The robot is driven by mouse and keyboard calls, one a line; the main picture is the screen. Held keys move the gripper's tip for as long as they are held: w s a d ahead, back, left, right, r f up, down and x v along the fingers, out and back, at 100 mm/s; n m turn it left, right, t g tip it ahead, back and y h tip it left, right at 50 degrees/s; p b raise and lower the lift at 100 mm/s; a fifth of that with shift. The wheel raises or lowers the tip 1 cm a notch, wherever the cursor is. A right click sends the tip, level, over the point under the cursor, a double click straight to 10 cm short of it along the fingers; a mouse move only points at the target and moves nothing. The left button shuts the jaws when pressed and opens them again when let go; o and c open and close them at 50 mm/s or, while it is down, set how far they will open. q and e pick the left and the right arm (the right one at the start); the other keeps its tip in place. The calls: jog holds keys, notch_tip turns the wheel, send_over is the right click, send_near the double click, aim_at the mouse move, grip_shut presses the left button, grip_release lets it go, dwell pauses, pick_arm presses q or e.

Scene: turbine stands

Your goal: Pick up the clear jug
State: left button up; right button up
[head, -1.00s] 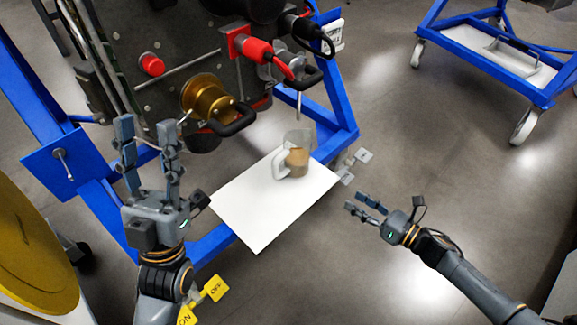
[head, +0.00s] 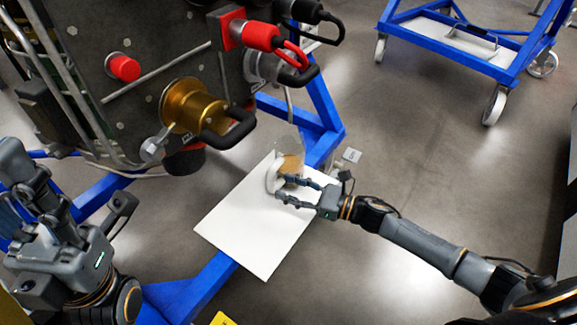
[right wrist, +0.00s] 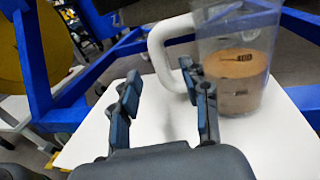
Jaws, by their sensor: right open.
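The clear jug (head: 290,160) stands upright on the white board, with brown liquid in its lower part and a white handle on its left side. In the right wrist view the jug (right wrist: 238,60) is just ahead, and its handle (right wrist: 163,45) lies ahead of the gap between the fingers. My right gripper (head: 281,188) is open at the near side of the jug, its fingers pointing toward the handle; it also shows in the right wrist view (right wrist: 165,98). I cannot tell whether a finger touches the jug. My left gripper (head: 35,195) is at the left edge, away from the jug.
The white board (head: 240,225) rests on the blue frame (head: 320,110) of the turbine stand. A gold fitting (head: 195,107) and red connectors (head: 262,36) hang above and left of the jug. Grey floor lies open to the right, with a wheeled blue cart (head: 470,40) behind.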

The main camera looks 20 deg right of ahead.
aim_at(270, 182)
jog(key=x, duration=0.1)
jog(key=b+x, duration=0.1)
jog(key=x, duration=0.1)
jog(key=b+x, duration=0.1)
jog(key=x, duration=0.1)
jog(key=shift+f, duration=0.25)
jog(key=shift+w+a+r, duration=0.1)
jog(key=shift+w+a, duration=0.15)
jog(key=shift+w, duration=0.05)
grip_shut()
